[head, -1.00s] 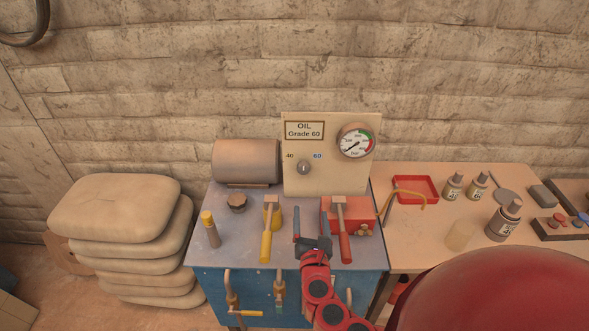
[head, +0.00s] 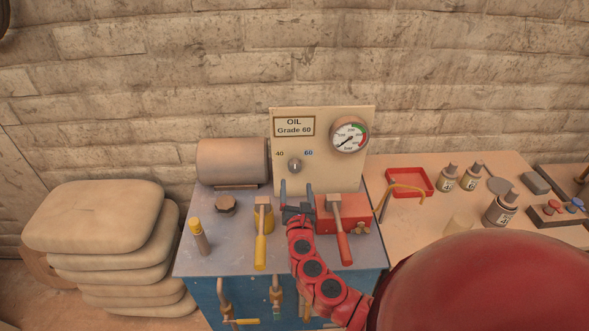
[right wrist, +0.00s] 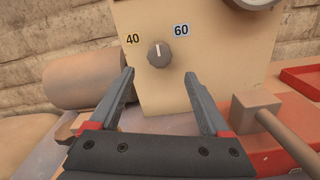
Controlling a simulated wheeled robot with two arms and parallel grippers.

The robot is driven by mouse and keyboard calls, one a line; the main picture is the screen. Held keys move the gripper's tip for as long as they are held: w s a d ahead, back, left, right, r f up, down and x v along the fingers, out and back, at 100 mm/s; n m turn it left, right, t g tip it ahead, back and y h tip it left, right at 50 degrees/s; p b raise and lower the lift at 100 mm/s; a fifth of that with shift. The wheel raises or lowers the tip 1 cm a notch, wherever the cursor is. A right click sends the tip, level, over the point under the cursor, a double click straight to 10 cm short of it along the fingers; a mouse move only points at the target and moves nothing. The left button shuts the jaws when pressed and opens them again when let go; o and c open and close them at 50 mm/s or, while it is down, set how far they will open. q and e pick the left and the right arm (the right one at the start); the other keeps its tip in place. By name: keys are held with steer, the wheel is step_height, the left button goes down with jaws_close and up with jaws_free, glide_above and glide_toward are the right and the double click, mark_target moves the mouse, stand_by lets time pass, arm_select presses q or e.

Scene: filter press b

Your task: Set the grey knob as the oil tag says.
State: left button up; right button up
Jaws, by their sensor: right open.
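The grey knob (head: 295,166) is on the cream panel (head: 325,178), between the marks 40 (head: 279,154) and 60 (head: 308,153). In the right wrist view the knob (right wrist: 160,54) has a white pointer line that stands about straight up, between the two marks. The oil tag (head: 293,126) reads "OIL Grade 60". My right gripper (head: 296,186) is open and empty, just below and in front of the knob. In the right wrist view its fingers (right wrist: 161,85) are spread below the knob, not touching it. My left gripper is not in view.
A yellow-handled lever (head: 261,245) and a red-handled lever (head: 342,240) stand on either side of my right arm. A gauge (head: 348,137) is on the panel's upper right. A side table (head: 415,225) with bottles and a red tray (head: 409,182) is at the right.

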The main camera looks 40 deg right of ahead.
mark_target(294, 170)
steer(key=x, duration=0.6)
steer(key=shift+w+d+r+p, duration=0.1)
steer(key=shift+w+p, duration=0.1)
steer(key=shift+p, duration=0.2)
steer(key=shift+w+d, duration=0.25)
steer(key=shift+w, duration=0.25)
steer(key=shift+c, duration=0.2)
jaws_close()
